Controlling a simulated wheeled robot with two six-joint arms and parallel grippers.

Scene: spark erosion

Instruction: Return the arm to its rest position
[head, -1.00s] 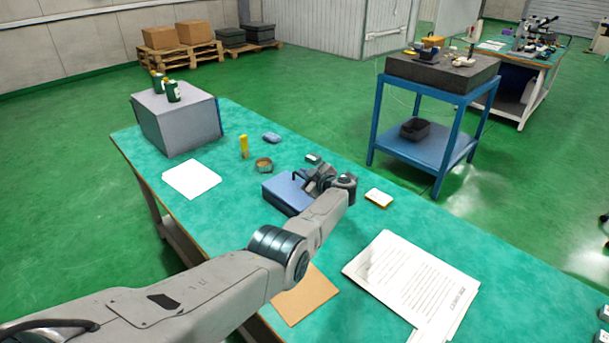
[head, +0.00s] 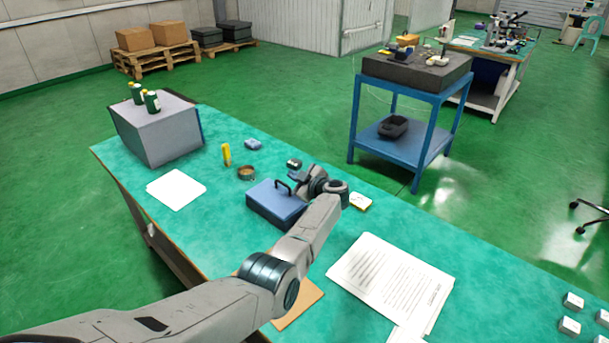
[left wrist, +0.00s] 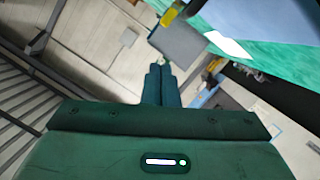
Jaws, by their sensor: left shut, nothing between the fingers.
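My left arm reaches in from the lower left of the head view. My left gripper (head: 298,178) is above the bench, just beyond the right end of a blue case (head: 268,204) with a dark handle. Its fingers look apart from the handle, though the gap is hard to judge. In the left wrist view the two dark green fingers (left wrist: 162,84) lie together with nothing between them. My right gripper is not in view.
The green bench top (head: 225,222) holds a grey box (head: 160,135) with green bottles, a yellow-handled tool (head: 226,154), a round tin (head: 246,173), white paper (head: 176,189) and printed sheets (head: 392,285). A blue-framed stand (head: 352,120) is beyond the bench.

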